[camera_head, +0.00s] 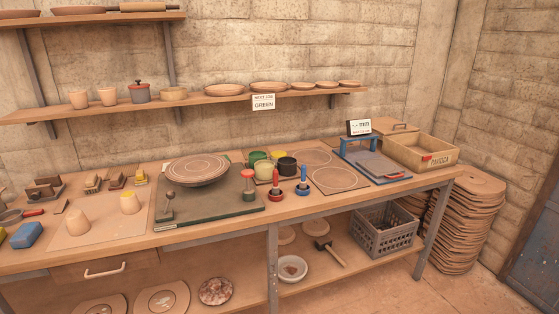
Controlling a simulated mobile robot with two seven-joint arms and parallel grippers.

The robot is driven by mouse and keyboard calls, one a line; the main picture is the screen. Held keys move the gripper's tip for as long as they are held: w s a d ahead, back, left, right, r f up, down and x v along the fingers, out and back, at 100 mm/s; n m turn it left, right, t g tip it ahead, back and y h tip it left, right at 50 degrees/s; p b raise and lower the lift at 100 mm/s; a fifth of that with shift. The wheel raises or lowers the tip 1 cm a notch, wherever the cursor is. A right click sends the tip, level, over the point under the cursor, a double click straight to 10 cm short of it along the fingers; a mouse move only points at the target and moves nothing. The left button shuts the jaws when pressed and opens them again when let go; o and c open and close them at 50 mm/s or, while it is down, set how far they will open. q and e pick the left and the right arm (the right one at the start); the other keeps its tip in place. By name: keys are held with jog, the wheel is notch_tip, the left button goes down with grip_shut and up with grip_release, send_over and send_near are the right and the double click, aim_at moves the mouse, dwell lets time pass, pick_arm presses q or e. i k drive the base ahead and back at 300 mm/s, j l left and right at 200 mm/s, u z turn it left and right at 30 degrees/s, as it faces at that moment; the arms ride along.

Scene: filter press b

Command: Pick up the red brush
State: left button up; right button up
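A red upright piece (276,178), which looks like the red brush, stands in a small dark red dish (275,195) on the workbench, right of the green mat. Its bristles cannot be made out at this size. A similar blue upright piece (303,176) stands just to its right in its own small dish (302,191). Neither of my grippers is in view.
Green, yellow and black pots (287,167) stand close behind the red piece. A turntable plate (198,170) sits on the green mat (225,200) to the left. Round-marked boards (338,179) lie to the right. A shelf (210,98) hangs above the workbench (345,201).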

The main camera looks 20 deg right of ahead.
aim_at(275, 187)
jog(key=i+l+u, duration=0.25)
jog(key=l, duration=0.45)
jog(key=i+l+u, duration=0.3)
jog(key=l, duration=0.5)
jog(key=l+u, duration=0.25)
jog(key=l, duration=0.5)
jog(key=i+l+u, duration=0.1)
jog(key=l+u, duration=0.2)
jog(key=l, duration=0.55)
